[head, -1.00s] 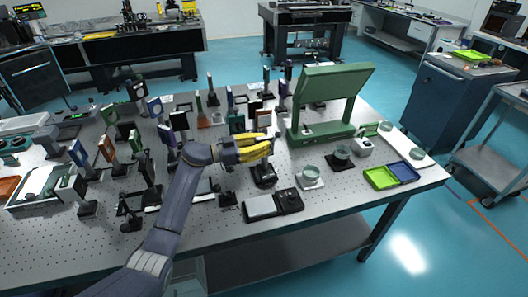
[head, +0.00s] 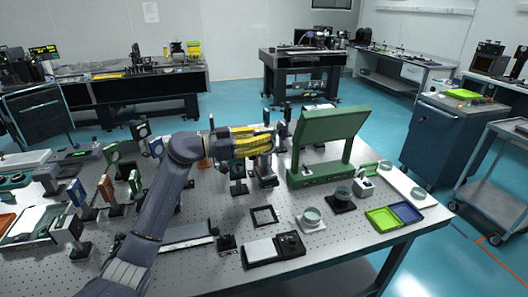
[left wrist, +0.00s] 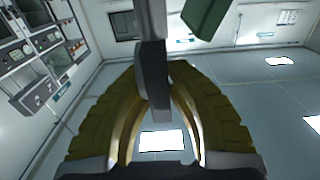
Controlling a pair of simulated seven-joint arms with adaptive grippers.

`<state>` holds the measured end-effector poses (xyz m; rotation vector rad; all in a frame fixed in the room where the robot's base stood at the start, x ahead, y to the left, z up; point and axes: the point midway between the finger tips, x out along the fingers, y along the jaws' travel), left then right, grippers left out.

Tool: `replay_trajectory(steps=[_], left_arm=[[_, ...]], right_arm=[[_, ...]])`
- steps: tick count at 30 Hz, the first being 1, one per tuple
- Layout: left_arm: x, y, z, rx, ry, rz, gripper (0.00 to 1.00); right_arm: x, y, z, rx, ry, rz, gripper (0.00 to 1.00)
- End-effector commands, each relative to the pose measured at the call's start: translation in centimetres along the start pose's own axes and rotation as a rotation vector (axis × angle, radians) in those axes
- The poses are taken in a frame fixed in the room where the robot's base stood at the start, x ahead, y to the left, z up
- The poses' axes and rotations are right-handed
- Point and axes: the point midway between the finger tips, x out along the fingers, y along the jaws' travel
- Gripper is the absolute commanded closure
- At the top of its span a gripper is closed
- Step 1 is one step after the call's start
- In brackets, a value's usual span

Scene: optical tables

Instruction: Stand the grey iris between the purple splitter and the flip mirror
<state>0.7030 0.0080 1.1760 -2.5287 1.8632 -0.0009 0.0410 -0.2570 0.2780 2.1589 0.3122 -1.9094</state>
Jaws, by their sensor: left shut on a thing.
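My left gripper (head: 268,140) is above the table, left of the large green stand, with its yellow fingers pointing right. In the left wrist view its fingers (left wrist: 155,78) are closed around a grey, bar-like part (left wrist: 153,55), which I take to be the grey iris. The fingers hide much of it in the head view. A dark mount with a base (head: 267,180) shows just below the fingers; I cannot tell whether it is the held piece. The purple splitter and flip mirror cannot be told apart for sure among the mounts, some hidden behind my arm. My right gripper is out of view.
A green stand (head: 322,172) rises just right of the gripper. A black square outline (head: 264,215) lies on the table in front. Several mounts crowd the left side. Green and blue trays (head: 382,219) lie at right.

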Motion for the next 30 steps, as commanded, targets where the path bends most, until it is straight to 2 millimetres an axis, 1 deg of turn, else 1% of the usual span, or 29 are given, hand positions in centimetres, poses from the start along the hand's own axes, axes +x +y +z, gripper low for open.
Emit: replay_trajectory(steps=[1, 5, 8, 11, 14, 20, 24, 27, 30], left_arm=[[0.0, 0.0, -0.6, 0.002, 0.002, 0.0, 1.0], [-0.5, 0.1, -1.1, 0.002, 0.001, -0.004, 1.0], [-1.6, 0.2, -0.7, 0.0, 0.001, -0.012, 1.0], [-3.4, 0.4, 0.1, -0.002, 0.0, -0.028, 1.0], [-5.7, 0.7, 1.3, -0.002, 0.0, -0.05, 1.0], [-11.4, 2.0, 4.0, -0.001, -0.001, -0.111, 1.0], [-15.6, 3.3, 5.8, -0.001, -0.003, -0.157, 1.0], [-18.3, 4.4, 6.9, -0.002, -0.002, -0.189, 1.0], [-20.6, 5.4, 7.7, -0.002, -0.001, -0.215, 1.0]], right_arm=[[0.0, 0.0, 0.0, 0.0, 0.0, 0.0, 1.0], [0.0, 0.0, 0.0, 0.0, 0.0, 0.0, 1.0], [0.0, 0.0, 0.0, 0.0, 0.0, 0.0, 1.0], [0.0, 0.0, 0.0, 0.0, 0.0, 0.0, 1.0], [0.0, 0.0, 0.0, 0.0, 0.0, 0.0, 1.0], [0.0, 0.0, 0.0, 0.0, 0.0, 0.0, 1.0], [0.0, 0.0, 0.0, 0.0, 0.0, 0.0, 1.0], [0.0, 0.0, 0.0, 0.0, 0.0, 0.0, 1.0], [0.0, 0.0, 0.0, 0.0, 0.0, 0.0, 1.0]])
